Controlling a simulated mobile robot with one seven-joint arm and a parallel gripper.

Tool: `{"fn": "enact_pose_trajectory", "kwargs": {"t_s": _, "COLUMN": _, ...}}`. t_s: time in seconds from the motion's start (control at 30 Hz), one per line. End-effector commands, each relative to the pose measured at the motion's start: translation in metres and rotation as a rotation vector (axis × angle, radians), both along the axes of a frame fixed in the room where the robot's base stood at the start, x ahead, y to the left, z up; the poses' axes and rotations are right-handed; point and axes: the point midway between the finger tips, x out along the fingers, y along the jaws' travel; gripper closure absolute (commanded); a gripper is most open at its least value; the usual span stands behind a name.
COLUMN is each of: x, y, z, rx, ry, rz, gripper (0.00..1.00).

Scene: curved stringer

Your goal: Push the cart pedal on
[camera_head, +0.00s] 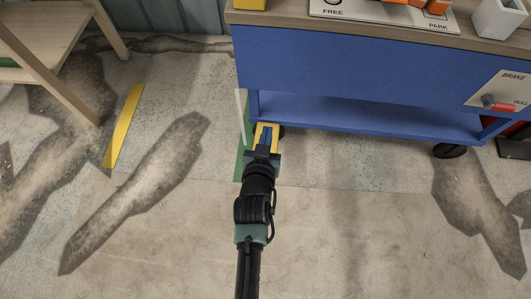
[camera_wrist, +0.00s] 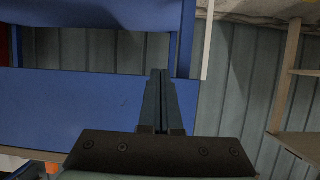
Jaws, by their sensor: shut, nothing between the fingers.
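The blue cart (camera_head: 340,60) with a wooden top stands at upper right in the head view. Its blue panels (camera_wrist: 95,100) fill the left of the wrist view. My gripper (camera_head: 266,133) is at the cart's lower left corner, low near the floor. Its two dark fingers (camera_wrist: 162,100) are shut together with nothing between them. A yellow U-shaped piece (camera_head: 263,127) shows at the fingertips in the head view. I cannot tell whether it is the pedal or whether I touch it. No pedal shows clearly in the wrist view.
Black casters (camera_head: 450,151) are under the cart. A plate marked BRAKE (camera_head: 500,90) with a red-tipped lever is at right; a FREE/PARK panel (camera_head: 385,12) lies on top. A wooden stand (camera_head: 45,50) is at left. Open floor (camera_head: 340,240) lies in front.

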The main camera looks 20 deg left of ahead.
Motion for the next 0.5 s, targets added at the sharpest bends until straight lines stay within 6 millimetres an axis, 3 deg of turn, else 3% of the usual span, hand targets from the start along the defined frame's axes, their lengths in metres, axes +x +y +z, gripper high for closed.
{"fn": "enact_pose_trajectory", "kwargs": {"t_s": 0.03, "x": -0.008, "y": -0.001, "z": -0.030, "rx": -0.009, "ry": 0.021, "rz": 0.006, "gripper": 1.00}}
{"fn": "enact_pose_trajectory", "kwargs": {"t_s": 0.2, "x": -0.026, "y": -0.003, "z": -0.069, "rx": -0.026, "ry": 0.063, "rz": 0.019, "gripper": 1.00}}
{"fn": "enact_pose_trajectory", "kwargs": {"t_s": 0.5, "x": -0.031, "y": -0.004, "z": -0.077, "rx": -0.032, "ry": 0.075, "rz": 0.022, "gripper": 1.00}}
